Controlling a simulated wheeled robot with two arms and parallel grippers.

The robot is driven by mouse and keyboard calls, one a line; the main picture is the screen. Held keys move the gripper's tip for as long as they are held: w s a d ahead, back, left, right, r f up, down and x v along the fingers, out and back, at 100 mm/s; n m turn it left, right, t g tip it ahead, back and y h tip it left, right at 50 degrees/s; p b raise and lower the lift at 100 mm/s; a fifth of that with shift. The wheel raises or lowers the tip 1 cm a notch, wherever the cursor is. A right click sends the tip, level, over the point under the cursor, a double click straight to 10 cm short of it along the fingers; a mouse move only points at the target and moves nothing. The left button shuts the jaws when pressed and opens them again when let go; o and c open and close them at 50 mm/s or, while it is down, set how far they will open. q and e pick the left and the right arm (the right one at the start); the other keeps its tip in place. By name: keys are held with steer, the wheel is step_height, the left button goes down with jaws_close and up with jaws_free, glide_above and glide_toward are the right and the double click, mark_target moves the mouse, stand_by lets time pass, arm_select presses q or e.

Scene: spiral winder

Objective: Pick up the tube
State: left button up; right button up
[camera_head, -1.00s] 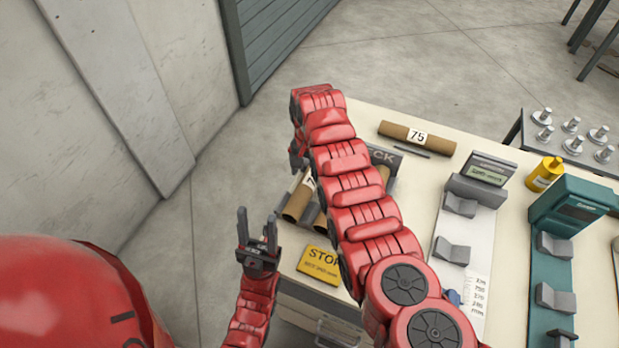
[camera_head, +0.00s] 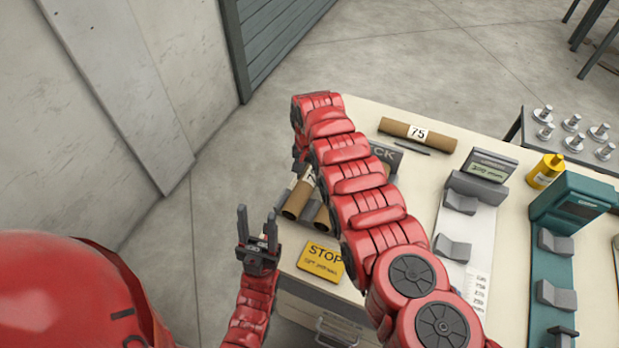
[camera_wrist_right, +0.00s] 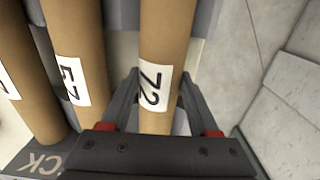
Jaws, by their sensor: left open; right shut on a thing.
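A brown cardboard tube with a white label reading 72 (camera_wrist_right: 165,35) stands between the fingers of my right gripper (camera_wrist_right: 158,88), which is shut on it. The leftmost brown tube (camera_head: 297,200) at the table's left edge shows in the head view, partly covered by my right arm. My right gripper (camera_head: 299,163) is mostly hidden there. Two more labelled tubes (camera_wrist_right: 75,45) lie beside the held one in the wrist view, apart from the fingers. Whether the held tube is clear of its rack cannot be told. My left gripper (camera_head: 259,237) is open and empty, off the table's left edge.
A rack marked "CK" (camera_head: 386,156) is partly behind my arm. Another tube labelled 75 (camera_head: 418,133) lies at the table's back. A yellow STOP sign (camera_head: 320,263) lies near the front left. Grey and teal devices (camera_head: 575,204) stand at right.

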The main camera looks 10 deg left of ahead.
steer(key=c, duration=0.3)
steer(key=shift+c, duration=0.2)
